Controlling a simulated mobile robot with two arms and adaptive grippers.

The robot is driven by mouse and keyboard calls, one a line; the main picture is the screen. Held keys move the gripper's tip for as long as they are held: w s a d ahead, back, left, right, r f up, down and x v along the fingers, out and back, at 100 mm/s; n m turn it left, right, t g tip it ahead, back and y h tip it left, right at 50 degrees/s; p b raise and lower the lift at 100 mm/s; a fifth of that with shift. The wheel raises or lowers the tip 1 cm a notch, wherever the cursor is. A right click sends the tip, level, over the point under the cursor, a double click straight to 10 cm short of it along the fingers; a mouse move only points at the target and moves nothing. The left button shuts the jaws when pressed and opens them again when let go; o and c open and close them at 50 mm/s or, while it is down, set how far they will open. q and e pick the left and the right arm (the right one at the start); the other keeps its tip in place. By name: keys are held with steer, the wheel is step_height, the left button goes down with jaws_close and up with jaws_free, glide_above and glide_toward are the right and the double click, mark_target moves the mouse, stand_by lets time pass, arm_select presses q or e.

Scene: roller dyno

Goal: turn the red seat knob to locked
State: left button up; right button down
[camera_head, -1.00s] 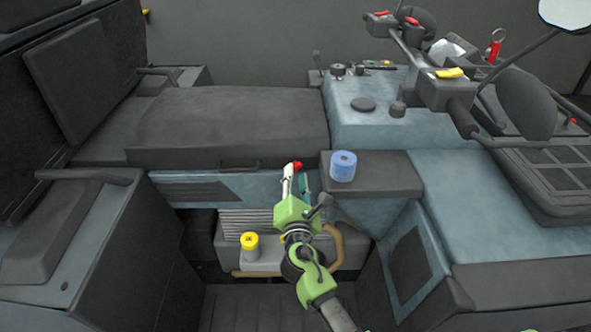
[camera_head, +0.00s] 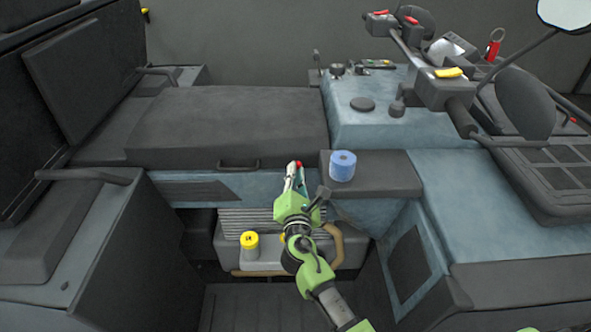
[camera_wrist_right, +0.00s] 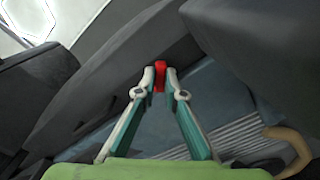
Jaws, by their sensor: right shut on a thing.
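The red seat knob (camera_head: 299,164) is on the blue-grey panel just below the dark seat cushion (camera_head: 232,125), left of the small dark ledge. My right gripper (camera_head: 295,168) reaches up to it from below, shut on the knob. In the right wrist view the red knob (camera_wrist_right: 159,76) sits between the two fingertips (camera_wrist_right: 159,78), with both touching its sides. The fingers cover part of the knob, and I cannot tell its turn position.
A blue roll (camera_head: 342,166) stands on the dark ledge (camera_head: 385,180) close to the right of my gripper. A grey container with a yellow cap (camera_head: 249,240) and a tan handle (camera_head: 338,245) are below. A black handle (camera_head: 239,164) is on the seat's front edge.

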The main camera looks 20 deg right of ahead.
steer(key=shift+a+r+n+p, duration=0.1)
steer(key=shift+n+p, duration=3)
steer(key=shift+n, duration=1.2)
steer(key=c, duration=2.1)
jaws_free()
steer(key=shift+s, duration=0.15)
steer(key=v, duration=1.1)
steer(key=shift+s, duration=0.35)
steer(key=shift+a+r, duration=0.1)
